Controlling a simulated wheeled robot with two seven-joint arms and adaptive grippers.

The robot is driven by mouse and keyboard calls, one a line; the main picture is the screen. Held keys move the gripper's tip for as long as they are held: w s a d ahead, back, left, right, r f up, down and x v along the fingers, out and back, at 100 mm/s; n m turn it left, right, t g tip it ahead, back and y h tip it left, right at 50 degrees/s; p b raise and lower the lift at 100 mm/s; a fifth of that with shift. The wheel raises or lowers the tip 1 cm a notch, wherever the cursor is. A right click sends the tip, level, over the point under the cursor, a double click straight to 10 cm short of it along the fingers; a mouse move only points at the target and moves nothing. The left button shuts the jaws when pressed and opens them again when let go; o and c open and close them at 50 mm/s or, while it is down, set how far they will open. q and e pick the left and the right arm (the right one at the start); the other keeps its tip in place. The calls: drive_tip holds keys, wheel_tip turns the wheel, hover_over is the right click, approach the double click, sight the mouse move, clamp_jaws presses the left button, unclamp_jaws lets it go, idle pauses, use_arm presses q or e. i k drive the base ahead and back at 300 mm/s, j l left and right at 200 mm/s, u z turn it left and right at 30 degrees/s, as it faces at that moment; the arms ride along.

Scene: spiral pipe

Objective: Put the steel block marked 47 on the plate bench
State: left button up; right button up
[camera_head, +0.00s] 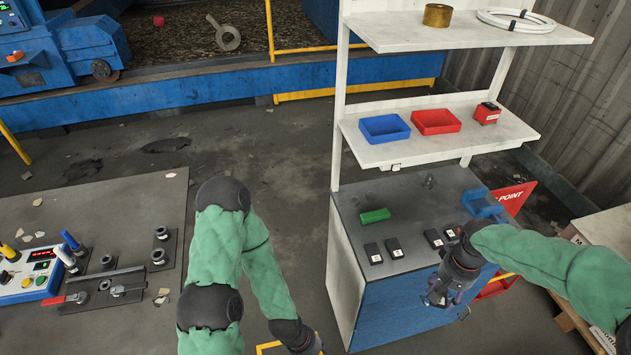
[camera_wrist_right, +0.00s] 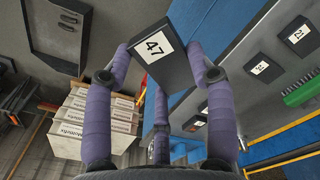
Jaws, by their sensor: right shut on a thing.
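My right gripper (camera_head: 437,293) is in front of the near blue side of the shelved workbench (camera_head: 347,240). In the right wrist view its purple fingers are shut on a dark steel block (camera_wrist_right: 165,70) with a white label reading 47. The block is tilted in that view and clear of any surface. A wide dark plate-topped surface (camera_head: 110,215) lies at the left. No label shows which surface is the plate bench.
Blue (camera_head: 384,128) and red (camera_head: 436,121) bins sit on the shelf above. A control box (camera_head: 35,272) and fittings occupy the left surface. White boxes (camera_wrist_right: 90,125) show in the wrist view.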

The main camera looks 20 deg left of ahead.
sight(26, 333)
drive_tip(key=u, duration=1.45)
drive_tip(key=j+u, duration=0.6)
drive_tip(key=u, duration=0.25)
drive_tip(key=i+j+u, duration=0.15)
drive_tip(key=u, duration=0.25)
drive_tip(key=j, duration=0.1)
